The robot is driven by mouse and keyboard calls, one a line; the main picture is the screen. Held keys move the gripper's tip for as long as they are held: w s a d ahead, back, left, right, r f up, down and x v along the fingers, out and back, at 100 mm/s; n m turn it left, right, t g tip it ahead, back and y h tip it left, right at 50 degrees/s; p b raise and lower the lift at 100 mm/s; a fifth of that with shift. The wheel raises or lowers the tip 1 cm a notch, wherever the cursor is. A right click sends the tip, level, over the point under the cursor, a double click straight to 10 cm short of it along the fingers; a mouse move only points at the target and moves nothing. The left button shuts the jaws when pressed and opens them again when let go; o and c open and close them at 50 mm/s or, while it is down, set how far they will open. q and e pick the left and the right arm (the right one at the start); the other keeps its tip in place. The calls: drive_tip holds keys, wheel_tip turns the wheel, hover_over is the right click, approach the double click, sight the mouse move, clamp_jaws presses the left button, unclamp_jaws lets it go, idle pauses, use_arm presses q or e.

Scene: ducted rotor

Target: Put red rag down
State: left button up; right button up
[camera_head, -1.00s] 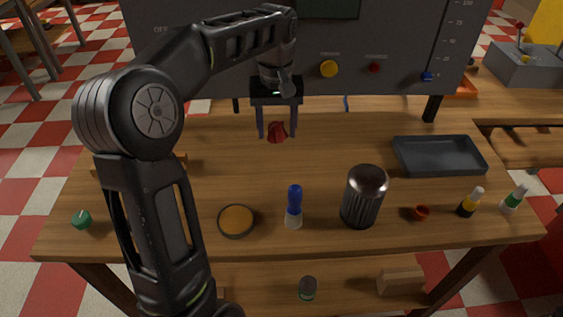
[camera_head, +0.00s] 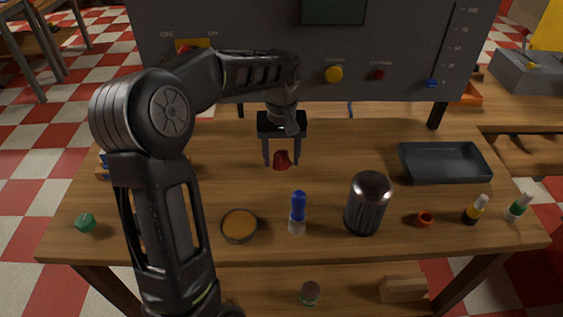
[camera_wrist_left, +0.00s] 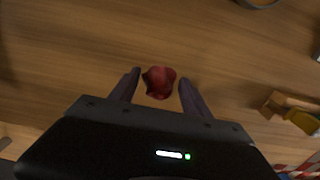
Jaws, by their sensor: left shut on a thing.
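The red rag (camera_head: 282,160) is a small crumpled red bundle over the back middle of the wooden table. My left gripper (camera_head: 282,164) is shut on it, pointing down, with one finger on each side. In the left wrist view the rag (camera_wrist_left: 159,82) sits between the fingertips, above bare wood. The rag is low over the table; I cannot tell whether it touches the top. My right gripper is not in view.
A dark panel with knobs (camera_head: 334,74) stands behind the table. A grey tray (camera_head: 445,177) is at the right. The wood around the rag is clear.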

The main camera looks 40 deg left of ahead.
sight(281, 152)
use_arm(q)
drive_tip(key=shift+f, duration=1.2)
drive_tip(key=shift+f, duration=0.1)
drive_tip(key=o, duration=1.2)
wheel_tip(281, 152, up, 12)
drive_tip(key=shift+r+p, duration=0.1)
drive_tip(key=shift+p, duration=0.25)
